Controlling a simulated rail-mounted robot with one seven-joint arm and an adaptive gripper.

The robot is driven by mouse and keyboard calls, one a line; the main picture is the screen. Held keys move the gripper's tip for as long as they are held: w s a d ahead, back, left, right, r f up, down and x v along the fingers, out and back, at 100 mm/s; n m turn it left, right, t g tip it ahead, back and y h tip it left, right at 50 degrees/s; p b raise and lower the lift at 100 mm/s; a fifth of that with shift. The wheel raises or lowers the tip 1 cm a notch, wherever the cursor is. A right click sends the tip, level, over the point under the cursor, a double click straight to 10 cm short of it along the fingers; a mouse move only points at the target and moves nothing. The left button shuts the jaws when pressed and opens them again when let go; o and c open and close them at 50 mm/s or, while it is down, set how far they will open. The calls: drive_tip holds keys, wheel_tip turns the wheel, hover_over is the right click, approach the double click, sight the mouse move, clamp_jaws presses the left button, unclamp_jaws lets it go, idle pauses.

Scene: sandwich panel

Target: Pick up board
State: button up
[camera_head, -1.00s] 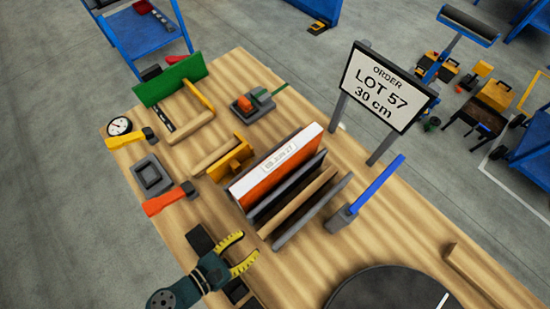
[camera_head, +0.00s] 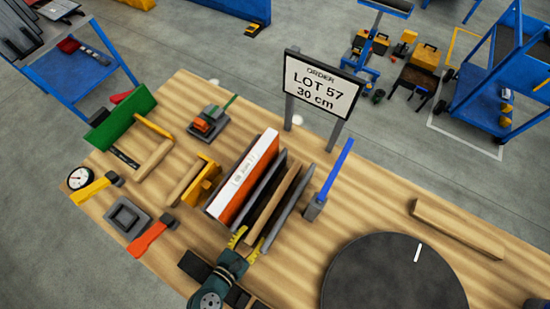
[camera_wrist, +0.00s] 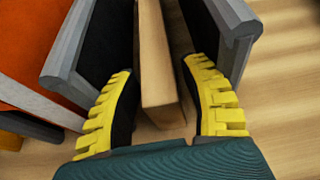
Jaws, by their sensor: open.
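A tan wooden board (camera_head: 272,205) stands on edge on the table between two dark grey slabs. In the wrist view the board (camera_wrist: 155,60) stands between my two yellow-padded fingers, with gaps on both sides. My gripper (camera_head: 247,240) is open at the near end of the board; it also shows in the wrist view (camera_wrist: 158,68). No contact with the board is visible. The far end of the board is out of the wrist view.
A grey slab (camera_head: 290,210) stands close on the right, another (camera_head: 262,188) on the left, beside an orange-and-white panel (camera_head: 240,178). A blue-handled tool (camera_head: 336,165) and an order sign (camera_head: 320,88) stand behind. A dark round disc (camera_head: 390,275) lies right.

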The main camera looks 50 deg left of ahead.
sight(260, 226)
drive_tip(key=p+x, duration=0.1)
drive_tip(key=x, duration=0.3)
drive_tip(key=shift+w+a, duration=0.1)
drive_tip(key=shift+w, duration=0.05)
clamp_jaws()
drive_tip(key=shift+r, duration=0.1)
